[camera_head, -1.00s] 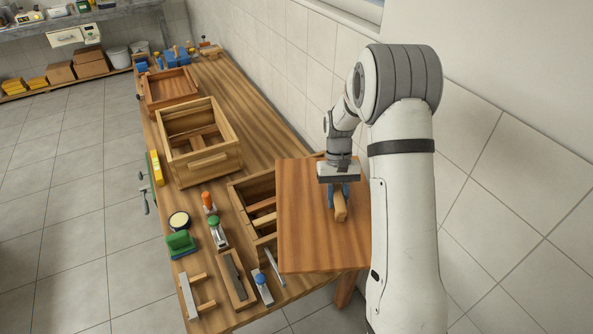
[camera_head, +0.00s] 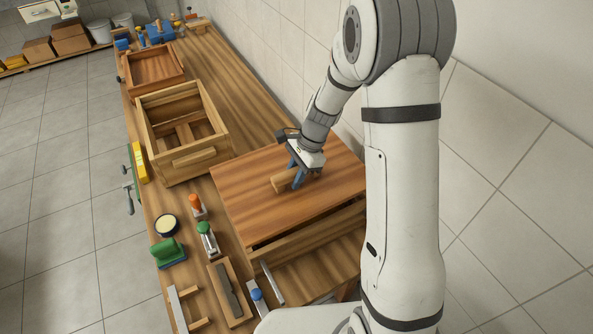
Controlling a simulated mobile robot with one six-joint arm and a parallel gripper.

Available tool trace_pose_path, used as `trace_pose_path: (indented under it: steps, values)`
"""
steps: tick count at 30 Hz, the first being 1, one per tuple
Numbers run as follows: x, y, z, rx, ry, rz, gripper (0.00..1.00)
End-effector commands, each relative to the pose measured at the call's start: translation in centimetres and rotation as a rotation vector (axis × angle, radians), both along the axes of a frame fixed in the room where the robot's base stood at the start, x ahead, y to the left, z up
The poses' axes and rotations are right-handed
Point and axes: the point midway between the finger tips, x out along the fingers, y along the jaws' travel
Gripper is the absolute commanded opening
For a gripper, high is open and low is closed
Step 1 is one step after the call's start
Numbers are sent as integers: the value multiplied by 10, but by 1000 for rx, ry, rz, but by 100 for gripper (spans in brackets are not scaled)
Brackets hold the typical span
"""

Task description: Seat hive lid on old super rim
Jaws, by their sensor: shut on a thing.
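The hive lid is a flat reddish-brown wooden panel (camera_head: 245,195) with a wooden handle block on top. My gripper (camera_head: 291,180) is shut on this handle (camera_head: 281,184), its blue fingers around the block. The lid lies over an open wooden box (camera_head: 312,236), which looks like the old super, and hides most of its rim. The box's front wall shows, with a dark gap between it and the lid's near edge. The lid looks about level. I cannot tell if it touches the rim.
A second open wooden box (camera_head: 199,158) and a shallow wooden tray (camera_head: 158,81) stand further back on the bench (camera_head: 227,92). A green brush (camera_head: 168,251), a round tin (camera_head: 166,225) and several hand tools lie along the left edge. A tiled wall borders the right side.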

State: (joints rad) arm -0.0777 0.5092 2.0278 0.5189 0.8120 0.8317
Motion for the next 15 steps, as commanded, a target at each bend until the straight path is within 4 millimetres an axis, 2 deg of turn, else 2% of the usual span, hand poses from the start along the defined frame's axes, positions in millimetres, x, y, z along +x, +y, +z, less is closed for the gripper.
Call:
trace_pose_path:
  steps: [9,15]
  values:
    - [1,-1,2,3,-1,-8,0]
    - [1,-2,-11,3,-1,-8,0]
